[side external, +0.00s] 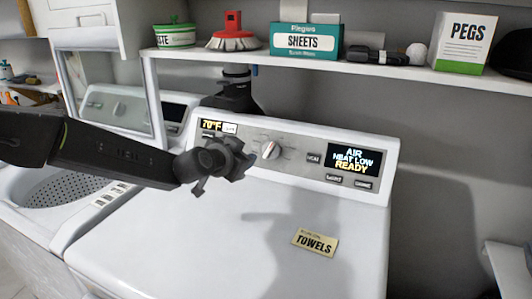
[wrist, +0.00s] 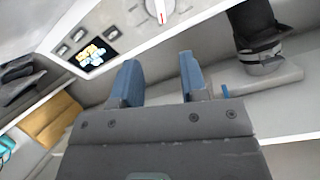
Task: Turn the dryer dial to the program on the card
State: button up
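The dryer dial (side external: 270,149) is a round white knob with a red mark on the sloped control panel. It also shows at the top edge of the wrist view (wrist: 160,8), partly cut off. A tan card (side external: 315,242) reading "TOWELS" lies on the dryer's white top; its smaller line is illegible. The panel display (side external: 354,160) reads "AIR, HEAT LOW, READY"; it shows small in the wrist view (wrist: 92,53). My gripper (side external: 246,160) is left of the dial in the side view. In the wrist view (wrist: 158,75) its blue fingers stand apart with nothing between them.
A small readout (side external: 211,125) shows 70°F near my gripper. A shelf (side external: 300,60) with boxes and a brush hangs above. The dryer top (side external: 210,240) is mostly clear.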

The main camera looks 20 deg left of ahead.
aim_at(267, 152)
jog(key=x, duration=1.4)
jog(key=shift+w+a+f, duration=0.1)
jog(key=shift+w+f, duration=0.2)
grip_shut()
